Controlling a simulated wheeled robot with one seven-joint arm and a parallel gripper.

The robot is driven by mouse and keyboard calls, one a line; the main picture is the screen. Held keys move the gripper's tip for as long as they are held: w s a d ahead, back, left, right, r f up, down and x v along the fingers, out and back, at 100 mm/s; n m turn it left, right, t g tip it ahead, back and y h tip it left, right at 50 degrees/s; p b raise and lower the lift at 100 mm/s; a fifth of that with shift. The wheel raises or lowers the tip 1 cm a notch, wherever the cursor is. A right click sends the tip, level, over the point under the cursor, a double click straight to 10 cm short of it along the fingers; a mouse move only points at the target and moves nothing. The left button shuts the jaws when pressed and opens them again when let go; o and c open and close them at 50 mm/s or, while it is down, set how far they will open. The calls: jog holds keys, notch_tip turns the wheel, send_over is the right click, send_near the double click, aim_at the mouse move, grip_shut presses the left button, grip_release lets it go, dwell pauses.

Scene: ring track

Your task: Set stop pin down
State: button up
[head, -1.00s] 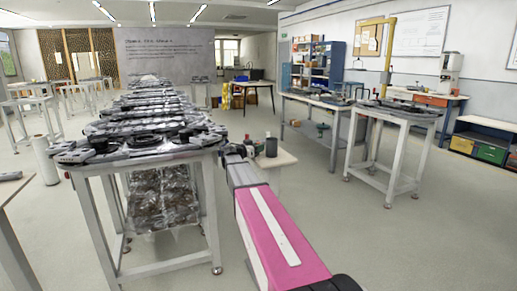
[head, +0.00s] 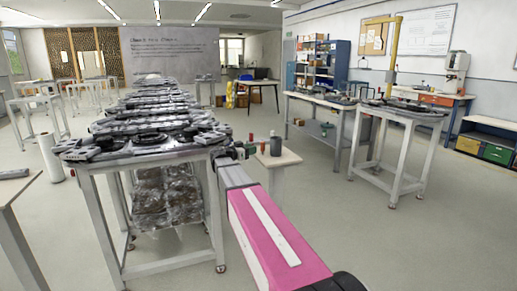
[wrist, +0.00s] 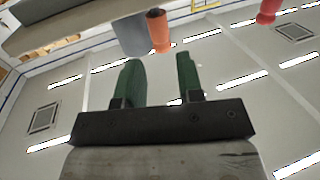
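My gripper (wrist: 158,76) shows in the wrist view with two green fingers apart and nothing visible between them. In the head view its end (head: 240,153) is small, beside the right edge of the long table. I cannot pick out a stop pin for certain. An orange cylinder (wrist: 158,31) with a grey piece (wrist: 130,36) beside it shows beyond the fingertips in the wrist view, apart from them. A red piece (wrist: 268,11) is cut off at the upper right. Dark ring-shaped track parts (head: 150,140) lie on the long table (head: 160,160) at left.
A workbench (head: 325,101) and a white-legged table (head: 400,115) stand farther right. The floor (head: 330,240) at front right is clear.

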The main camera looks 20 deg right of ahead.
jog(key=v, duration=0.4)
jog(key=s+a+f+n+g+y, duration=0.15)
jog(key=s+f+n+y, duration=0.25)
jog(key=s+f, duration=0.45)
jog(key=s+f+n+g+y, duration=0.2)
jog(key=s+f+n+y, duration=0.3)
jog(key=f, duration=0.7)
jog(key=s+a+f+n+g+y, duration=0.1)
jog(key=s+a+f+y, duration=0.3)
jog(key=s, duration=0.4)
jog(key=s+a+f+n+y, duration=0.4)
jog(key=s+a+f, duration=0.2)
jog(key=s+f, duration=0.1)
jog(key=shift+s+n+g, duration=0.3)
jog(key=shift+s+g, duration=0.05)
jog(key=shift+s, duration=0.25)
